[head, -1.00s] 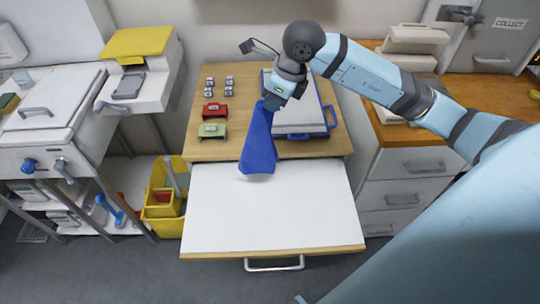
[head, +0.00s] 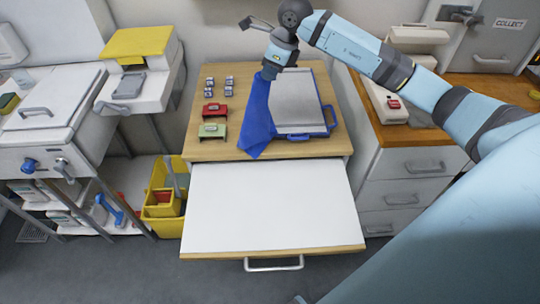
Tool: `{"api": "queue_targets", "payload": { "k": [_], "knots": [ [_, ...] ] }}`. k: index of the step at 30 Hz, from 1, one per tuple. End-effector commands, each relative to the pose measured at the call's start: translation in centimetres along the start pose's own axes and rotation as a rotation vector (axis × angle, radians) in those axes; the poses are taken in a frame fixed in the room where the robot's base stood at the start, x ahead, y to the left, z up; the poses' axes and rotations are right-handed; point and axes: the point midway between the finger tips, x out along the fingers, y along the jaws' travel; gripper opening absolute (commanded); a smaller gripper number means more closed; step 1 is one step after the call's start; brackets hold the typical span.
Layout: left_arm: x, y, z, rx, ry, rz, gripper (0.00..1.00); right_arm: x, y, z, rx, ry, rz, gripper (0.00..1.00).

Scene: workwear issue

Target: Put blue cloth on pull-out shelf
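The blue cloth (head: 256,118) hangs from my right gripper (head: 270,72) in the head view. The gripper is at the cloth's top end and appears shut on it; the fingertips are hard to make out. The cloth hangs over the wooden top, left of a grey-white board with a blue edge. Its lower end is near the wooden top's front edge; I cannot tell whether it touches. The pull-out shelf (head: 270,208) is out, white, bare, with a wooden front and metal handle. My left gripper is not in view.
On the wooden top (head: 208,150) are the blue-edged board (head: 296,105), a red block (head: 215,110), a green block (head: 212,130) and several small blocks (head: 209,85). A yellow bucket (head: 163,200) stands at left. Drawers (head: 405,185) stand at right.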

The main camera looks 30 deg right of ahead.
Motion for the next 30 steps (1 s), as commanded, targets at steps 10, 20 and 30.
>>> {"api": "queue_targets", "payload": {
  "k": [10,20,30],
  "knots": [
    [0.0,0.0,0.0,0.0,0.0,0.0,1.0,0.9,-6.5,1.8,-0.045,-0.001,0.017,0.0],
    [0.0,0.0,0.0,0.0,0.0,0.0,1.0,4.2,-6.6,0.6,-0.066,0.003,0.025,0.0],
    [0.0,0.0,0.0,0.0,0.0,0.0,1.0,6.9,-1.6,-2.1,-0.068,0.002,0.024,0.0]
  ]
}}
